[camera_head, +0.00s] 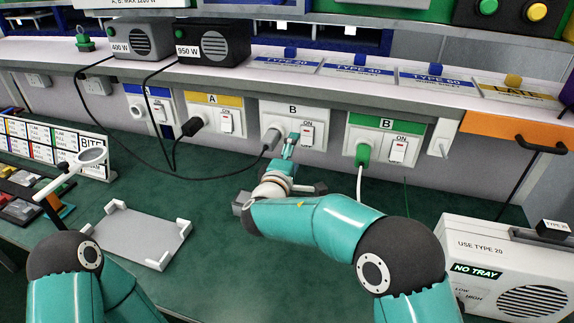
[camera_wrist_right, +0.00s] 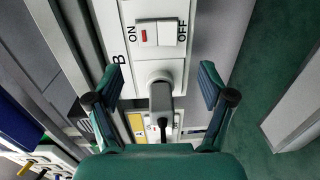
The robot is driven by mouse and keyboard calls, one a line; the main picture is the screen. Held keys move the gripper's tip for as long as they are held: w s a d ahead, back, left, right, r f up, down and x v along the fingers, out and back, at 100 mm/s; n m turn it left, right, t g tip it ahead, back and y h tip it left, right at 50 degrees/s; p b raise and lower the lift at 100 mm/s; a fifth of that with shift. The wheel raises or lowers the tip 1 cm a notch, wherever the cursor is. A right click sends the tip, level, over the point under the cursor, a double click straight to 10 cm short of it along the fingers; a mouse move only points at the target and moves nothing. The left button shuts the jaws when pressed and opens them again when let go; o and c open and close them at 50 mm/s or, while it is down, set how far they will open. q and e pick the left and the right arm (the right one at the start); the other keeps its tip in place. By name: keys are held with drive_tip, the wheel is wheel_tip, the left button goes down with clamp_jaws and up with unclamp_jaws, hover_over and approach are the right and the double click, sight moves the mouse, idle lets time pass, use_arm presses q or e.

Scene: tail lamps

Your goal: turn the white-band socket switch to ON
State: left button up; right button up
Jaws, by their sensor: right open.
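The white-band socket (camera_head: 294,112), marked B, is on the wall panel in the middle of the head view. My right gripper (camera_head: 290,146) is in front of this socket, low and close to the switch. In the right wrist view the switch (camera_wrist_right: 158,33) lies ahead of the open, empty fingers (camera_wrist_right: 162,76), with the plug between them. I cannot tell which way the rocker is tilted. My left gripper is not in view.
A yellow-band socket A (camera_head: 213,98) is to the left and a green-band socket B (camera_head: 384,126) with a green plug is to the right. A grey tray (camera_head: 135,236) lies on the green bench. A NO TRAY machine (camera_head: 500,270) stands at lower right. Cables hang on the left.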

drive_tip(key=shift+v, duration=2.75)
